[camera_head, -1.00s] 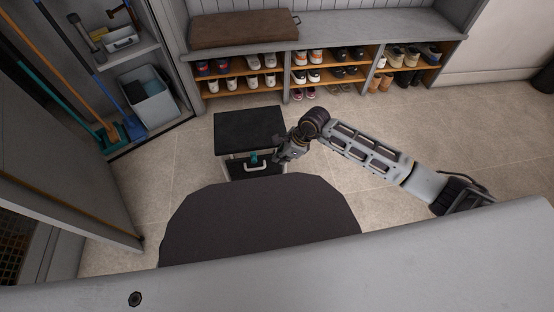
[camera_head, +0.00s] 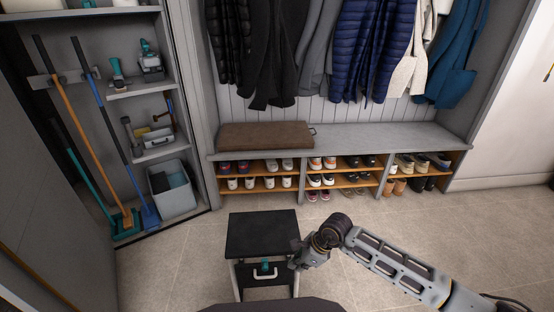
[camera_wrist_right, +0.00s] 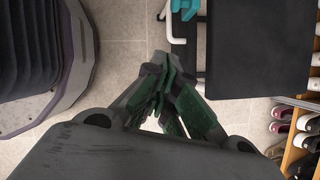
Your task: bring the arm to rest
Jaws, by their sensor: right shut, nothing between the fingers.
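My right arm (camera_head: 395,268) reaches in from the lower right in the head view. My right gripper (camera_head: 297,262) is at the right side of a small black-topped step stool (camera_head: 262,232). In the right wrist view the fingers of my right gripper (camera_wrist_right: 174,88) are together with nothing between them. There the stool's black top (camera_wrist_right: 258,45) lies just beyond and to the right of the fingertips. I cannot tell from these views whether the gripper touches the stool. My left gripper is not in view.
A white handle (camera_head: 265,274) and a teal item (camera_head: 265,265) show at the stool's front. A bench with shoe cubbies (camera_head: 388,138) stands behind, with coats above. An open closet with brooms and a grey bin (camera_head: 172,193) is at left. Tiled floor (camera_head: 170,265) lies clear between.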

